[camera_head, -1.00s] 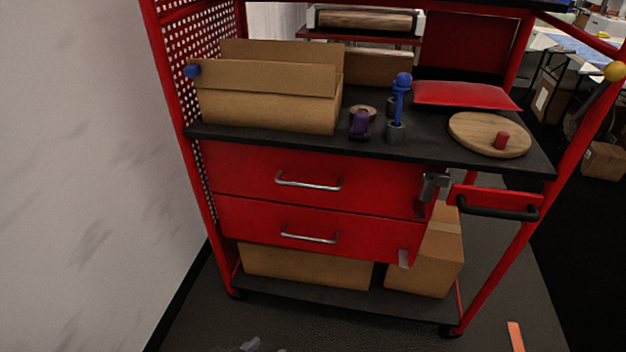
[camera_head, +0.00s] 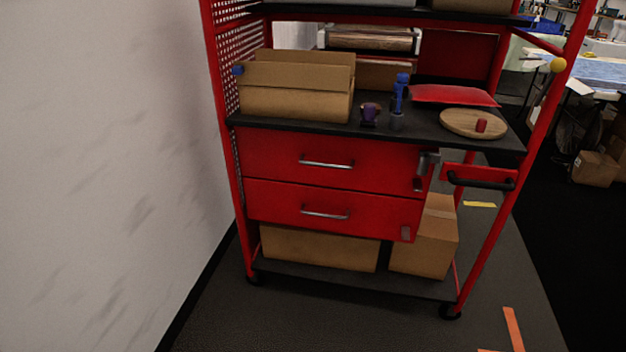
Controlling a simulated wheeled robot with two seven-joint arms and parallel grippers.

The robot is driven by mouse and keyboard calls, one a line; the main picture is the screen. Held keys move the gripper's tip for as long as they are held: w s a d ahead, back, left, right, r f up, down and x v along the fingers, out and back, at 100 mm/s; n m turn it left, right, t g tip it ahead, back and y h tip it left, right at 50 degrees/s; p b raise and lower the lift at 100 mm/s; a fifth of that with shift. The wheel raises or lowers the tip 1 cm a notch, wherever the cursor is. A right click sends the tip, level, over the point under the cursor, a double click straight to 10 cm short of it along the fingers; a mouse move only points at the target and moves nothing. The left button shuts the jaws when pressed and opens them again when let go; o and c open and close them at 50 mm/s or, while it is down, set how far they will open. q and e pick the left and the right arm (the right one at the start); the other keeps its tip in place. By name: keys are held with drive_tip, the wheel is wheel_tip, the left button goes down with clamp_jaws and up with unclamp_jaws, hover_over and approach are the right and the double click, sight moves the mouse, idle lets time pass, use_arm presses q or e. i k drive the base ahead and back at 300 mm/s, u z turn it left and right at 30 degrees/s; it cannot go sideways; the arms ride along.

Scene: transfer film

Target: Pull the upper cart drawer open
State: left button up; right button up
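A red cart stands ahead in the head view with two red drawers under its black worktop. The upper drawer (camera_head: 275,152) is flush with the cart and has a silver bar handle (camera_head: 326,164). The lower drawer (camera_head: 275,200) is also flush and has a similar handle (camera_head: 325,214). Neither of my grippers shows in the head view now, so nothing is seen touching the handles.
The worktop (camera_head: 420,133) holds an open cardboard box (camera_head: 295,103), a red cushion (camera_head: 453,95) and a round wooden board (camera_head: 458,121). A black side handle (camera_head: 482,183) juts out right. A white wall (camera_head: 110,150) stands close left. The floor in front is clear.

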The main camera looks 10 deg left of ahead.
sight(364, 166)
drive_tip(key=u, duration=1)
drive_tip(key=i, duration=1)
